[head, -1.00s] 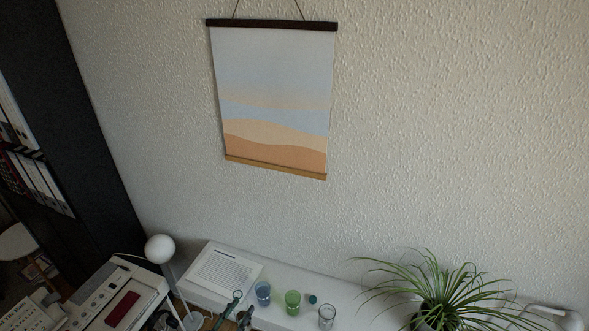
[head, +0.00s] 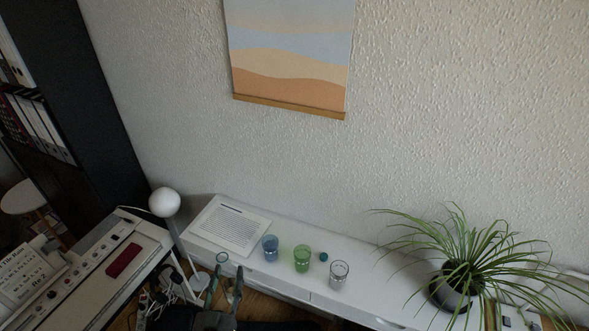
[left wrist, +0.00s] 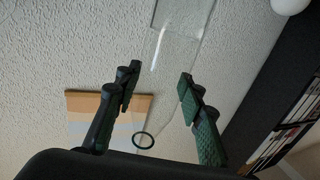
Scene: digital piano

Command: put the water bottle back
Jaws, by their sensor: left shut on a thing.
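The water bottle is clear glass. In the left wrist view the bottle (left wrist: 172,60) lies between the two fingers, its wide body toward the top and its neck toward a dark-rimmed mouth lower down. My left gripper (left wrist: 158,90) is shut on it. In the head view my left gripper (head: 226,284) is at the lower left, in front of the white shelf's front edge. A round rim (head: 222,258), seemingly the bottle's, shows by its fingertips; the rest of the bottle is hard to make out there. My right gripper is not in view.
On the white shelf (head: 300,287) stand a blue glass (head: 270,247), a green glass (head: 302,258), a clear glass (head: 338,274), a small teal round thing (head: 323,257) and a printed sheet (head: 230,228). A potted plant (head: 455,285) stands right, a ball lamp (head: 164,202) left.

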